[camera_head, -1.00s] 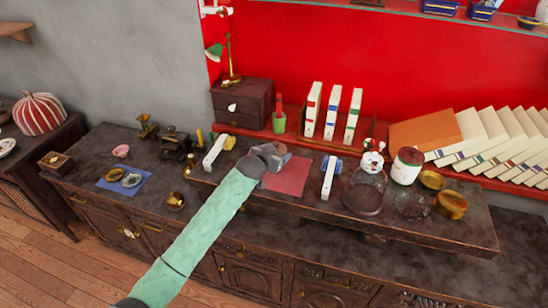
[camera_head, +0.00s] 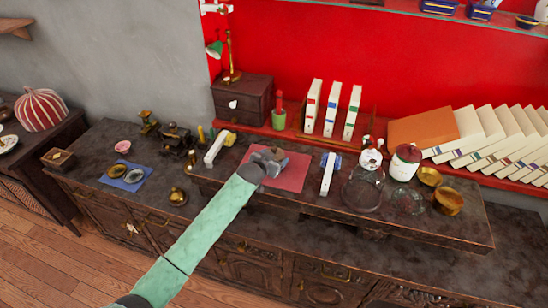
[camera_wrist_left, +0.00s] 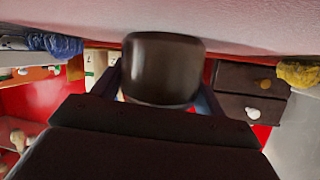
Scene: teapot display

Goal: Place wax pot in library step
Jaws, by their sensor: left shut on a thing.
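My left gripper (camera_head: 268,161) is shut on the wax pot, a dark brown rounded vessel that fills the middle of the left wrist view (camera_wrist_left: 162,70) between the two fingers. In the head view the gripper and pot are over the red mat (camera_head: 296,178) on the raised dark step (camera_head: 440,232). The gripper hides much of the pot there, and I cannot tell whether the pot touches the mat. My right gripper is not in view.
A glass dome (camera_head: 362,192), a red-lidded white jar (camera_head: 404,163) and brass bowls (camera_head: 448,201) are farther right. Upright books (camera_head: 332,108) stand behind. The mat's front right part is clear.

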